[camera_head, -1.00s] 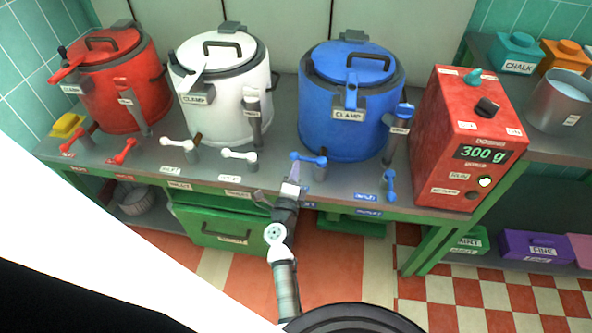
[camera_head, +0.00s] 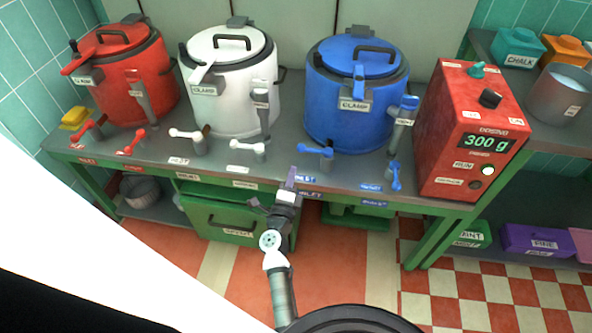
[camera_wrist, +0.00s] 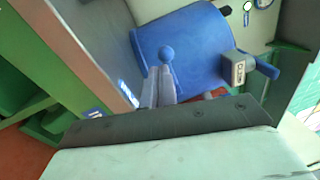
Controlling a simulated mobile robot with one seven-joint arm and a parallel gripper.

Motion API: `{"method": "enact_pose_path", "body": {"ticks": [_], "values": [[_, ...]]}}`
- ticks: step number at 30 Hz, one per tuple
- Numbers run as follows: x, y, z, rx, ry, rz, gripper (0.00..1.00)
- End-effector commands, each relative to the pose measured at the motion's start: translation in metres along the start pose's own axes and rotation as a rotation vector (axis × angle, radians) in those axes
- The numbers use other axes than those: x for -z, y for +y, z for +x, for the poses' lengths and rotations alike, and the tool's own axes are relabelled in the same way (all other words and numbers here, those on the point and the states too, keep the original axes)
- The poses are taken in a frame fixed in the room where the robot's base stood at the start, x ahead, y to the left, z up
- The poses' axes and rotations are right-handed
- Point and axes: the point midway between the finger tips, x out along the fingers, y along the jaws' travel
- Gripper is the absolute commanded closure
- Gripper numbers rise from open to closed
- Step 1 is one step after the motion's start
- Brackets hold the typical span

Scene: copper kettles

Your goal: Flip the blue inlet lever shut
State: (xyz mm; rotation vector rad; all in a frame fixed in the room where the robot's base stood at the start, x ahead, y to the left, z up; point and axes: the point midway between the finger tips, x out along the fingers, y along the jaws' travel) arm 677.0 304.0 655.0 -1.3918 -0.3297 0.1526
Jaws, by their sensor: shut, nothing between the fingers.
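The blue inlet lever (camera_head: 314,150) is on the bench front below the blue kettle (camera_head: 350,105). Its handle lies roughly level, with the knob end to the left and the pivot post to the right. My gripper (camera_head: 291,172) is shut and empty, just in front of and below the lever's knob, with a small gap in the head view. In the wrist view, the fingertips (camera_wrist: 159,72) point at the blue knob (camera_wrist: 167,53); whether they touch cannot be told there. The rest of the lever is hard to make out in the wrist view.
The blue outlet lever (camera_head: 394,176) hangs to the right, near the red dosing box (camera_head: 468,135). The white kettle's right lever (camera_head: 248,148) is to the left. An inlet label (camera_head: 310,195) is on the bench edge. Open floor lies in front.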

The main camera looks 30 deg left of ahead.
Motion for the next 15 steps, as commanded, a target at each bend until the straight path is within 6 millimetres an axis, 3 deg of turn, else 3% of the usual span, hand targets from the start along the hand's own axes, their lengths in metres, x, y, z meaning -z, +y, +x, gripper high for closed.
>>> {"method": "enact_pose_path", "body": {"ticks": [6, 15], "values": [[-0.032, 0.009, -0.035, -0.002, 0.003, 0.0, 1.0], [-0.051, 0.012, -0.054, 0.0, 0.005, -0.002, 1.0]]}}
